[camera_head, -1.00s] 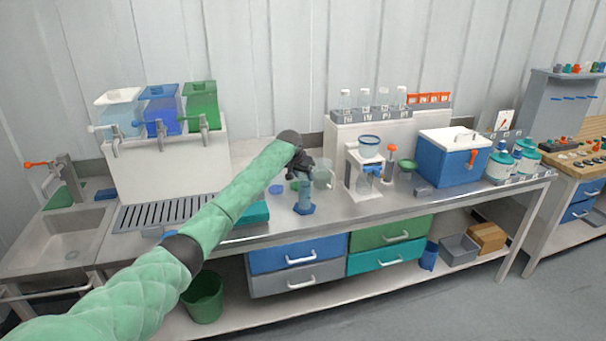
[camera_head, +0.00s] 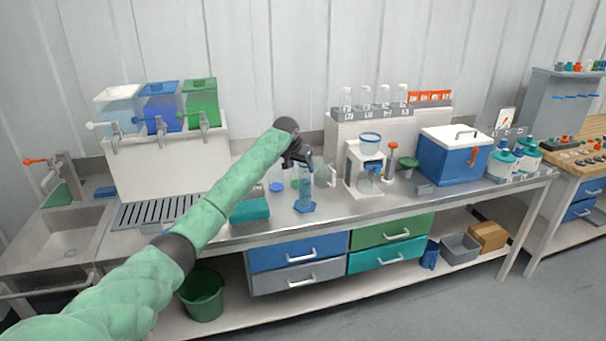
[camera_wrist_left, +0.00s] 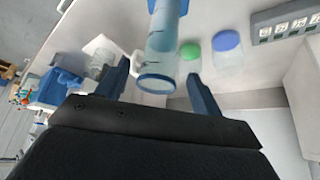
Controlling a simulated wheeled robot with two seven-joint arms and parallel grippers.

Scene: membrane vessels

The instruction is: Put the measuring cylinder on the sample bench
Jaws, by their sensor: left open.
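The measuring cylinder (camera_head: 306,189), clear blue with a blue hexagonal foot, stands upright on the steel bench (camera_head: 390,204). My left gripper (camera_head: 303,163) is open at the cylinder's upper end. In the left wrist view the cylinder (camera_wrist_left: 165,35) reaches between the two open fingers (camera_wrist_left: 160,76), its round rim near me; I see a gap on the right, while contact on the left is unclear. My right gripper is not in view. No bench carries a readable name; another bench (camera_head: 582,166) with a wooden top stands at the far right.
A clear beaker (camera_head: 324,174) stands close behind the cylinder, with blue-lidded (camera_head: 277,187) and green-lidded jars beside it. A teal box (camera_head: 250,211) lies to the left. A white filter stand (camera_head: 362,170) and a blue cooler (camera_head: 452,160) stand to the right.

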